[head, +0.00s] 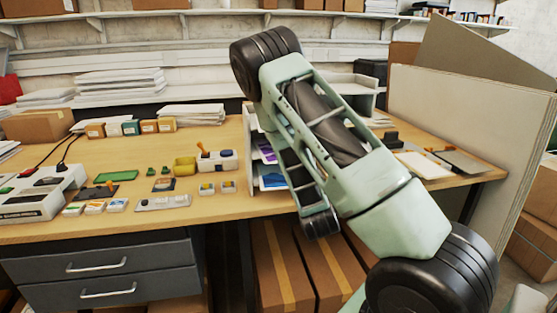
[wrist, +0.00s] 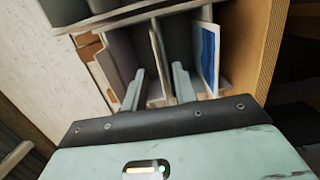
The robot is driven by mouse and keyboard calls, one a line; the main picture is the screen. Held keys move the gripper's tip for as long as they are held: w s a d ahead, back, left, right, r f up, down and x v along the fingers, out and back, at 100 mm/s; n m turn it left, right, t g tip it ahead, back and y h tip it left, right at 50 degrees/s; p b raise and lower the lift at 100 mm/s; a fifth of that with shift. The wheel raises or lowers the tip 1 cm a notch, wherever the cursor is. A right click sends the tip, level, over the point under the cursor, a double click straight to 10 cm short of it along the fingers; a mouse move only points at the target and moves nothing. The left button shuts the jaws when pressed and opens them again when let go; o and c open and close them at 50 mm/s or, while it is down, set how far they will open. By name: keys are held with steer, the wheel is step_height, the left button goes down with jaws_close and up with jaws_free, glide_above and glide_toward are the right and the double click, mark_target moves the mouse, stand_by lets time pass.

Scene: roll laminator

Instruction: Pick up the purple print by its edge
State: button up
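The purple print (head: 267,151) lies in an upper slot of a pale sorter (head: 249,150) on the bench in the head view, partly hidden by my arm. A blue print (head: 272,181) lies in a slot below it. In the wrist view my gripper (wrist: 159,87) is open, its two grey fingers apart at the sorter's mouth. A thin upright edge stands between the fingers; I cannot tell whether it is a shelf or a sheet. The blue print (wrist: 209,55) shows right of the fingers. The head view hides my fingertips.
Large upright boards (head: 470,125) stand at the right. Cardboard boxes (head: 280,265) sit under the bench.

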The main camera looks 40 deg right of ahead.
steer(key=x, duration=0.3)
steer(key=b+x, duration=0.1)
steer(key=x, duration=0.2)
steer(key=r+x, duration=0.1)
steer(key=x, duration=0.1)
steer(key=shift+w+d, duration=0.2)
steer(key=shift+d, duration=0.2)
steer(key=shift+w+d+f, duration=0.1)
steer(key=shift+w+d, duration=0.2)
steer(key=shift+w, duration=0.1)
jaws_close()
